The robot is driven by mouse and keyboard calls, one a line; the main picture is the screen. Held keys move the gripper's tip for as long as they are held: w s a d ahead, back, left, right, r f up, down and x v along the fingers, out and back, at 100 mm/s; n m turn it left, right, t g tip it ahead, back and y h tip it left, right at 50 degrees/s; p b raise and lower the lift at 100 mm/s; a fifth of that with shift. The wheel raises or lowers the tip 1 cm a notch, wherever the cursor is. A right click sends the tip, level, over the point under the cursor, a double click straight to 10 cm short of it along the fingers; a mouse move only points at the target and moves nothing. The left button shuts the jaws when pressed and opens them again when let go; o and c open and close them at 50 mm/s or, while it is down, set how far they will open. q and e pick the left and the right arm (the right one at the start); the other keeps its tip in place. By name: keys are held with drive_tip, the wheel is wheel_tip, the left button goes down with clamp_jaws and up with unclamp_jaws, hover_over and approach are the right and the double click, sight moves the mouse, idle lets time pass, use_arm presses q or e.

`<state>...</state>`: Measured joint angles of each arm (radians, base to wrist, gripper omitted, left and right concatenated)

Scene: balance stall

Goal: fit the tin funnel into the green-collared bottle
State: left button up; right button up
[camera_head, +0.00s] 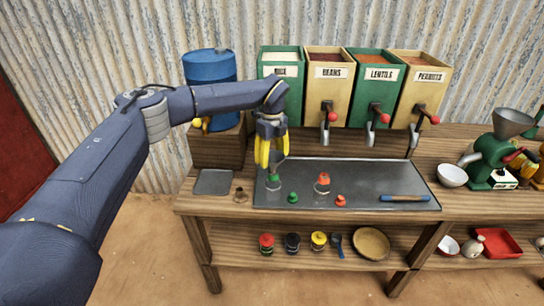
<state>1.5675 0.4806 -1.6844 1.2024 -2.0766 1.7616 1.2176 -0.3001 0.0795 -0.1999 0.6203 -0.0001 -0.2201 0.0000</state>
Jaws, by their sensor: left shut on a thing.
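The green-collared bottle (273,184) is a small clear bottle on the left part of the grey metal tray. My left gripper (270,163), with yellow fingers pointing down, is shut right above it. A small grey piece, apparently the tin funnel (279,160), shows at its fingertips. The fingers hide most of it, and I cannot tell whether its spout is inside the bottle neck or just over it. A similar bottle with a red collar (322,183) stands to the right on the tray. My right gripper is out of view.
A green stopper (293,197) and a red stopper (341,200) sit near the front of the tray (370,178). A blue-handled tool (404,198) lies at its right. A small brown object (240,195) stands left of the tray. Dispensers (329,88) line the back.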

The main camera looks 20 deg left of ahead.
use_arm(q)
drive_tip(key=shift+f, duration=0.7)
idle(0.3)
drive_tip(key=o, duration=1.2)
drive_tip(key=shift+r, duration=0.15)
drive_tip(key=shift+r, duration=3.3)
